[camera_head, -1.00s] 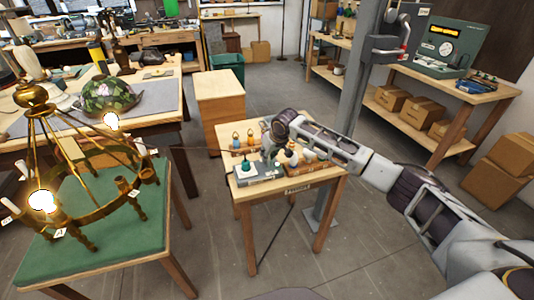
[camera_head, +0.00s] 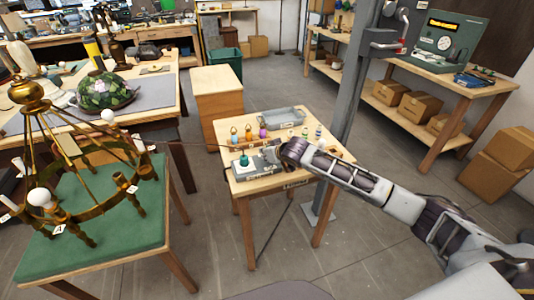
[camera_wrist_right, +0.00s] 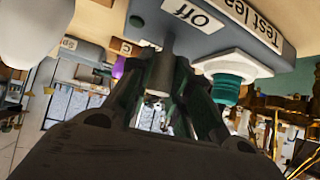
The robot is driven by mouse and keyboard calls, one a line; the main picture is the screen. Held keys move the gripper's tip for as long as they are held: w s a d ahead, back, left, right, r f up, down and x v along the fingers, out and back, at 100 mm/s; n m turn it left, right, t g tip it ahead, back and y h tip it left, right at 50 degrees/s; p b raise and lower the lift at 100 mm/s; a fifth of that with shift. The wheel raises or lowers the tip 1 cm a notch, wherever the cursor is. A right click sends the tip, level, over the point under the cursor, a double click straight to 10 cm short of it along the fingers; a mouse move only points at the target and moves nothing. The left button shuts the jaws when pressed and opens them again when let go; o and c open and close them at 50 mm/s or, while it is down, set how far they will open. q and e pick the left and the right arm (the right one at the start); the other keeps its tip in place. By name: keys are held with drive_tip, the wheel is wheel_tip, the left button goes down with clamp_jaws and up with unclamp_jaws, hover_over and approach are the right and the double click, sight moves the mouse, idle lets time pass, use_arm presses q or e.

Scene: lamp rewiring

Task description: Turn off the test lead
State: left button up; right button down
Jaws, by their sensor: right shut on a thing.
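The test lead box (camera_head: 242,174) is a grey box with a teal knob (camera_head: 244,161) on the small wooden table. In the right wrist view its face (camera_wrist_right: 245,62) shows labels reading "Off" and "Test lead", upside down. My right gripper (camera_head: 270,158) is at the box's right side. In the wrist view the gripper (camera_wrist_right: 160,78) is shut on a small grey switch lever (camera_wrist_right: 160,72) beside the "Off" label. The brass chandelier (camera_head: 28,92) stands on a green-topped table, and its white bulbs (camera_head: 39,197) are unlit. My left gripper is not in view.
The small table (camera_head: 240,187) also holds a grey tray (camera_head: 285,119), several small coloured items and a purple piece (camera_head: 263,133). A thin cable runs from the chandelier side. A grey post (camera_head: 353,90) stands behind my right arm. Floor between the tables is clear.

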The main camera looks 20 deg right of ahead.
drive_tip(key=shift+s+f+t+b, duration=0.3)
drive_tip(key=shift+f+t+b, duration=0.05)
drive_tip(key=shift+t+b, duration=0.05)
drive_tip(key=shift+s+f+t+b, duration=0.1)
drive_tip(key=shift+s+t+b, duration=0.15)
drive_tip(key=shift+t+b, duration=0.4)
drive_tip(key=shift+s+b, duration=0.15)
drive_tip(key=shift+b, duration=0.55)
drive_tip(key=shift+s+t+b, duration=0.15)
drive_tip(key=shift+t+b, duration=0.4)
drive_tip(key=shift+b, duration=0.05)
drive_tip(key=c, duration=1.4)
unclamp_jaws()
drive_tip(key=shift+o, duration=0.5)
drive_tip(key=shift+r, duration=0.2)
drive_tip(key=shift+v, duration=0.85)
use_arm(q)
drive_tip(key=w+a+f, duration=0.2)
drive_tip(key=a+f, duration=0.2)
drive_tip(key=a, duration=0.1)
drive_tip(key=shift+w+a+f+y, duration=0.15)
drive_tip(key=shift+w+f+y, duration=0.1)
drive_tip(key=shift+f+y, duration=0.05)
use_arm(e)
drive_tip(key=v, duration=1)
drive_tip(key=shift+s+d, duration=0.15)
drive_tip(key=shift+d, duration=0.05)
